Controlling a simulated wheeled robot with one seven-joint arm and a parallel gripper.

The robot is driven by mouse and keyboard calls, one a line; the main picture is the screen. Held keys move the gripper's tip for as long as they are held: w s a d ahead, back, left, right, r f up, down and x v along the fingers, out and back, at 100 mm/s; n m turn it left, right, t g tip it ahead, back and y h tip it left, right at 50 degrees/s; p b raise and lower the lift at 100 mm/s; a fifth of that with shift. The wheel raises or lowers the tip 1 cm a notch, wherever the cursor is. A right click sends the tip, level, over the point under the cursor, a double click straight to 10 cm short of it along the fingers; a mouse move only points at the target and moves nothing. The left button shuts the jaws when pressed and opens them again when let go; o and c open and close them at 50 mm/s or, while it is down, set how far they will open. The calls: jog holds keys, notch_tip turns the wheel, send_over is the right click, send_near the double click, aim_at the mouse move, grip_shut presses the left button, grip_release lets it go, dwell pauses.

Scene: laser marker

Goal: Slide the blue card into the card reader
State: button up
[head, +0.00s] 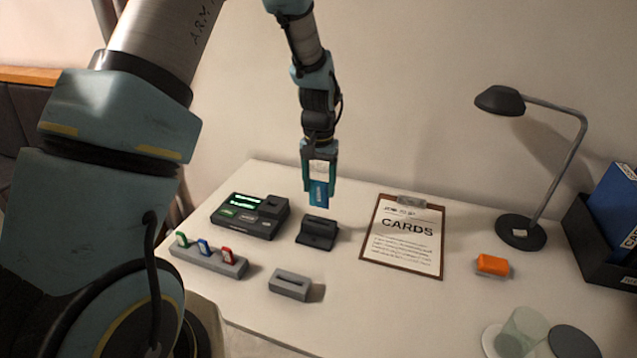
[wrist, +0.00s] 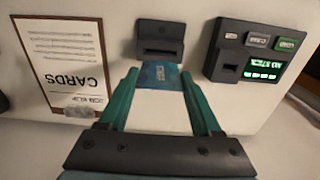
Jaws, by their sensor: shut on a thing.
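My gripper (head: 320,176) is shut on the blue card (head: 320,195), which hangs upright below the fingertips. In the wrist view the card (wrist: 162,76) shows between my two green fingers (wrist: 161,80), with pale lettering on it. A black slotted block (head: 317,230) stands on the table just below the card; it also shows in the wrist view (wrist: 160,38). The card appears apart from it and above it. A dark device (head: 250,215) with a green-lit screen and buttons stands to its left. No label shows which of these two is the card reader.
A grey rack (head: 208,262) holds green, blue and red tags at the front left. A grey slotted block (head: 290,284) stands at the front. A clipboard (head: 403,236) lies to the right, then an orange block (head: 493,265), a lamp (head: 520,232) and a glass (head: 522,332).

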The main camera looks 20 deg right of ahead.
aim_at(319, 203)
jog(key=shift+f+b, duration=1.8)
jog(key=shift+f, duration=1.1)
jog(key=shift+f+b, duration=0.4)
jog(key=shift+f, duration=0.5)
dwell(0.4)
jog(key=o, duration=1.6)
jog(key=shift+c, duration=0.2)
notch_tip(319, 203, up, 11)
jog(key=shift+f+b, duration=0.2)
jog(key=shift+b, duration=0.85)
jog(key=shift+r+p, duration=2.6)
jog(key=shift+r, duration=0.55)
